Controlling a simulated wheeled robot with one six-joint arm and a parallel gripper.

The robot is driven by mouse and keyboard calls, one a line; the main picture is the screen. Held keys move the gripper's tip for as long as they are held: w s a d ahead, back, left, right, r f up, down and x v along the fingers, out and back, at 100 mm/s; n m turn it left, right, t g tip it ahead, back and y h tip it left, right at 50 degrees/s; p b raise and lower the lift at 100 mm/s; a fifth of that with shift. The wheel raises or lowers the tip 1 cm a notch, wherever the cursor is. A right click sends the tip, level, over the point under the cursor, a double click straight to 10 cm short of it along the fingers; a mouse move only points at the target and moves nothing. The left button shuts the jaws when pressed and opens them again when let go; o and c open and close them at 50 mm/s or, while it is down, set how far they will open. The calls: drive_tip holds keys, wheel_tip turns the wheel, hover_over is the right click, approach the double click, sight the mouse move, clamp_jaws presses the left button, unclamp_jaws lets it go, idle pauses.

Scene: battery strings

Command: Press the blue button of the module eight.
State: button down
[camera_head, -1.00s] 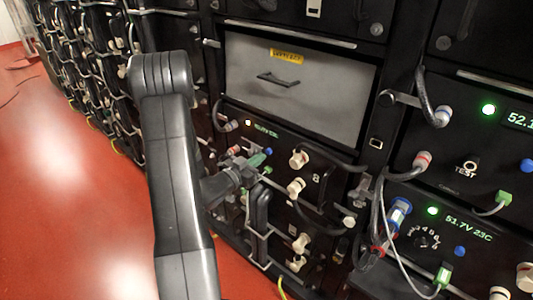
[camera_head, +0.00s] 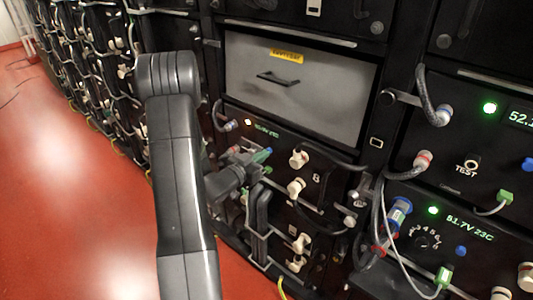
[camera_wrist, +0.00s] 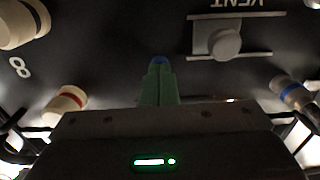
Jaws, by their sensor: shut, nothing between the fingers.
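Module eight is the black panel (camera_head: 290,217) marked with a white 8, below the grey drawer front. Its blue button (camera_head: 269,150) is at the upper part of the panel. My gripper (camera_head: 262,156) is shut and empty, with its green fingertips right at the button. In the wrist view the panel appears upside down. The fingertips (camera_wrist: 158,82) point at the blue button (camera_wrist: 160,60), and only its far edge shows beyond them. I cannot tell whether they touch it or whether it is pressed in.
White knobs (camera_head: 298,158) and black cables stand out from the panel on the right. The wrist view shows a grey vent knob (camera_wrist: 223,43) and a red-banded connector (camera_wrist: 66,103) near my gripper. The neighbouring modules at right have their own blue buttons (camera_head: 460,251). Red floor (camera_head: 75,200) lies open at left.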

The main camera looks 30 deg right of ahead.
drive_tip(key=shift+w+d, duration=0.1)
drive_tip(key=shift+d, duration=0.1)
drive_tip(key=b+v, duration=0.1)
drive_tip(key=v, duration=0.7)
drive_tip(key=shift+b, duration=0.35)
drive_tip(key=shift+d, duration=0.1)
drive_tip(key=p+x, duration=0.1)
drive_tip(key=x, duration=0.5)
drive_tip(key=shift+w+d, duration=0.2)
drive_tip(key=shift+d, duration=0.15)
drive_tip(key=shift+a, duration=0.1)
idle(0.3)
